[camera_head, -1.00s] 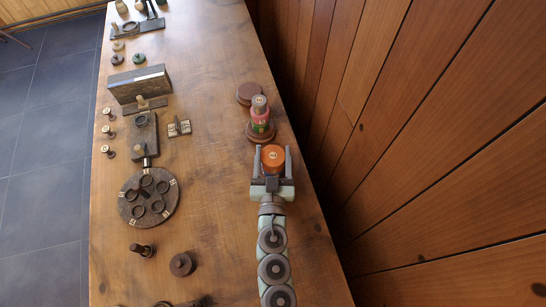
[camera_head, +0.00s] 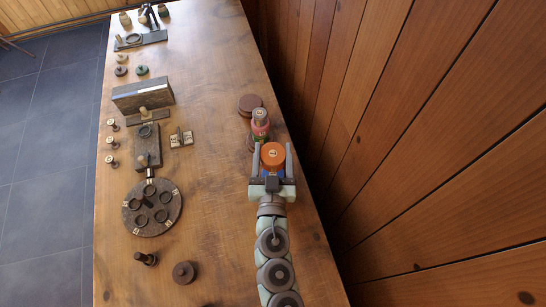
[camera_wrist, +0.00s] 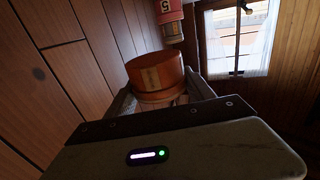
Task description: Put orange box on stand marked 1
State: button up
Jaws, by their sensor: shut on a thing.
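The orange box (camera_head: 272,155) is round with a pale label on top. My gripper (camera_head: 272,161) is shut on it, one finger on either side. In the wrist view the orange box (camera_wrist: 157,77) sits between the fingers, a pale band on its side. A brown round stand (camera_head: 250,103) is just behind a spool stack, with nothing seen on it. Another brown round stand (camera_head: 251,143) is under that stack, partly hidden by the box and gripper. I cannot read a 1 on either stand.
The wood-panelled wall (camera_head: 400,150) is close on the right. A dark turntable (camera_head: 133,219) is at left. The middle tabletop is clear.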

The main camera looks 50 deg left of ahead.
jog(key=shift+a+r, duration=0.1)
jog(key=shift+r, duration=1.15)
jog(key=s+a+r+n+g+y, duration=0.1)
jog(key=s+a+r, duration=0.45)
jog(key=a, duration=0.45)
jog(key=s+a+r+n+g+y, duration=0.15)
jog(key=s+a+r, duration=0.25)
jog(key=a+r, duration=0.45)
jog(key=s+a+r+n+g+y, duration=0.15)
jog(key=s+a, duration=0.35)
jog(key=s, duration=0.5)
jog(key=s+a+r+n+g, duration=0.1)
jog(key=s+a+r+g, duration=0.25)
jog(key=s, duration=0.55)
jog(key=s+a+r+n+g+y, duration=0.1)
jog(key=s+a+r+n+g, duration=0.1)
jog(key=s+a, duration=0.6)
notch_tip(320, 180, up, 20)
jog(key=s+d+p, duration=0.1)
jog(key=d+p, duration=0.1)
jog(key=p, duration=1.8)
jog(key=shift+s+d, duration=0.2)
jog(key=shift+s, duration=0.2)
jog(key=shift+f+t, duration=0.1)
jog(key=shift+t, duration=0.15)
